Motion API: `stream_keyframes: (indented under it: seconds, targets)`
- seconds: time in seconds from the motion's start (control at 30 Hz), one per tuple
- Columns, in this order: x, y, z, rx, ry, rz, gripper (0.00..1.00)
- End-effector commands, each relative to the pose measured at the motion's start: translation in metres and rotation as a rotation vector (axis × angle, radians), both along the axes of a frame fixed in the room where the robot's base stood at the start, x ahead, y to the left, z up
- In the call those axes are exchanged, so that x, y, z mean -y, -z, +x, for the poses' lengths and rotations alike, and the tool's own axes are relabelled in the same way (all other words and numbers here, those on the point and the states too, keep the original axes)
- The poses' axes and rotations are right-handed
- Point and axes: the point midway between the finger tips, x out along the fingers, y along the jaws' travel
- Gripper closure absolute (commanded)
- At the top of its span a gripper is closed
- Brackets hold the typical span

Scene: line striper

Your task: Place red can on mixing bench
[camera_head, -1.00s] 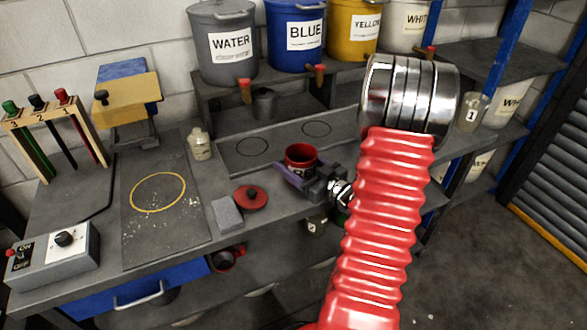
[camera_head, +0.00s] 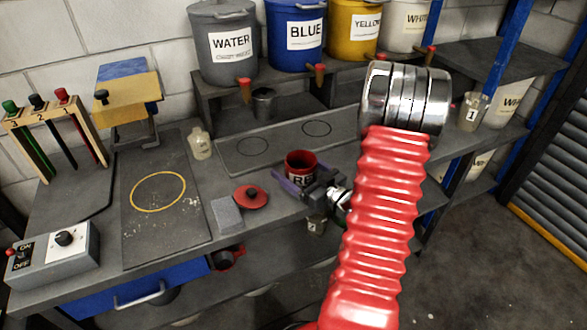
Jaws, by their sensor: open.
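A round red lid (camera_head: 250,197) lies on the bench left of my gripper.
A grey block (camera_head: 226,213) lies beside the lid. A board with a yellow ring (camera_head: 158,192) and a switch box (camera_head: 55,250) are at left. Labelled buckets, including a blue one (camera_head: 297,38), stand on the back shelf. My red arm blocks the right side.

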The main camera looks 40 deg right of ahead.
Motion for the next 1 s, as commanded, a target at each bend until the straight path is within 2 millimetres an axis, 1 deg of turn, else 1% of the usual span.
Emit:
stream_keyframes:
  seconds: [0.27, 0.37, 0.47, 1.0]
  targets:
    - [0.000, -0.002, 0.000, 0.001, 0.000, -0.001, 0.15]
    - [0.001, -0.002, -0.005, 0.000, 0.001, -0.001, 0.15]
    - [0.002, -0.002, -0.015, -0.001, 0.003, 0.000, 0.15]
    - [0.003, -0.002, -0.085, 0.000, 0.003, 0.001, 0.15]
